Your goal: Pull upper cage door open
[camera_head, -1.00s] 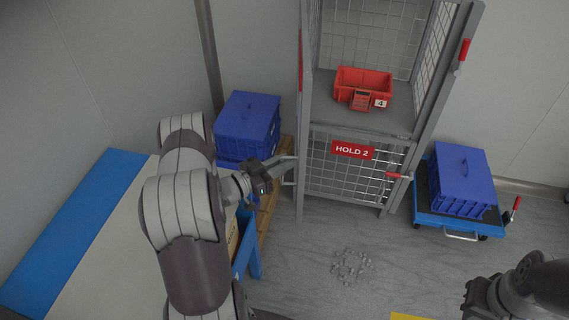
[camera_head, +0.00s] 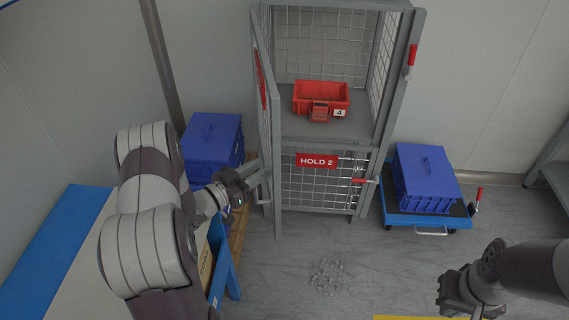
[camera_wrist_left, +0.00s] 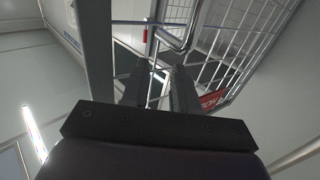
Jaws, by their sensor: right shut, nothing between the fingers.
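The grey mesh cage (camera_head: 375,140) stands at centre in the head view, with its upper compartment exposed. Its upper door (camera_head: 265,115) stands swung out at the left side, seen nearly edge-on, with a red strip on it. My left gripper (camera_head: 248,176) is beside the door's lower part, by a grey handle bar (camera_head: 264,190). In the left wrist view, its two dark fingers (camera_wrist_left: 160,88) are apart, with a bent grey tube (camera_wrist_left: 172,38) just beyond the tips. I cannot tell whether they touch it. My right gripper (camera_head: 458,300) is shut and empty at the lower right.
A red bin (camera_head: 320,97) marked 4 sits on the cage shelf. The lower door bears a red HOLD 2 sign (camera_head: 316,161). Blue crates stand left (camera_head: 212,145) and right (camera_head: 425,178), the right one on a blue trolley (camera_head: 400,217). Small grey pieces (camera_head: 328,277) lie on the floor.

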